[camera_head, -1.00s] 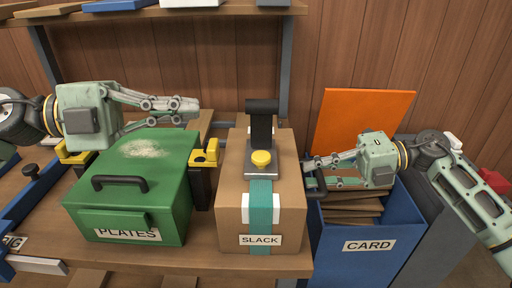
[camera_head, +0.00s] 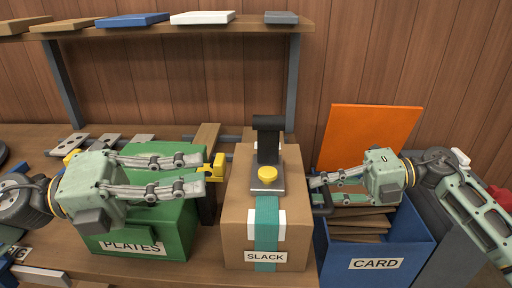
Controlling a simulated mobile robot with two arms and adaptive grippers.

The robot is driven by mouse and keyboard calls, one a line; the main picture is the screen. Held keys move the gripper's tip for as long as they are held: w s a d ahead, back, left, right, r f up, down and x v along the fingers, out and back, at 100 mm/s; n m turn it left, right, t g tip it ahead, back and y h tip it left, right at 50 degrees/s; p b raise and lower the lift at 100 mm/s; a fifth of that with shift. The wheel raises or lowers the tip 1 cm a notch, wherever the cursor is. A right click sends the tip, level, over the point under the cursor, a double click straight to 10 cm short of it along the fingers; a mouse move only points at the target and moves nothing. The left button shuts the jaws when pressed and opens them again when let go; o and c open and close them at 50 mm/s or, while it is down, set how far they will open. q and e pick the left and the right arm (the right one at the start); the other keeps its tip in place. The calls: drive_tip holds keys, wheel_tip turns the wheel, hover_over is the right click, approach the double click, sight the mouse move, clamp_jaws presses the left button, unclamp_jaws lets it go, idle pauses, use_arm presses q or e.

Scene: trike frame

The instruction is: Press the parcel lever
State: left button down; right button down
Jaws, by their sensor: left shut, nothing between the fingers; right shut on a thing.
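The parcel (camera_head: 236,215) is a brown box labelled SLACK, with a teal strap (camera_head: 267,220) down its front. On its top sits a metal buckle with an upright black lever (camera_head: 267,135) and a yellow knob (camera_head: 267,175). My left gripper (camera_head: 203,174) is shut and empty, left of the parcel, above the green PLATES box (camera_head: 170,215), its tips pointing right. My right gripper (camera_head: 316,192) is at the parcel's right side, shut on a dark handle-like piece (camera_head: 321,209) by the blue bin's left rim; its fingers partly hide it.
The blue CARD bin (camera_head: 345,262) holds brown card pieces and an orange sheet (camera_head: 367,137). A yellow clamp (camera_head: 215,167) stands between the green box and the parcel. A shelf (camera_head: 200,32) with several flat plates runs behind. The air above the lever is clear.

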sight(268, 140)
use_arm(q)
drive_tip(key=shift+d, duration=0.1)
idle(0.3)
drive_tip(key=x, duration=0.9)
drive_tip(key=shift+w+d+r, duration=0.1)
drive_tip(key=shift+d+r, duration=0.05)
drive_tip(key=shift+d, duration=0.2)
drive_tip(key=w, duration=0.3)
drive_tip(key=shift+w+r, duration=0.15)
drive_tip(key=shift+r, duration=0.05)
drive_tip(key=shift+w+r, duration=0.1)
drive_tip(key=shift+w, duration=0.3)
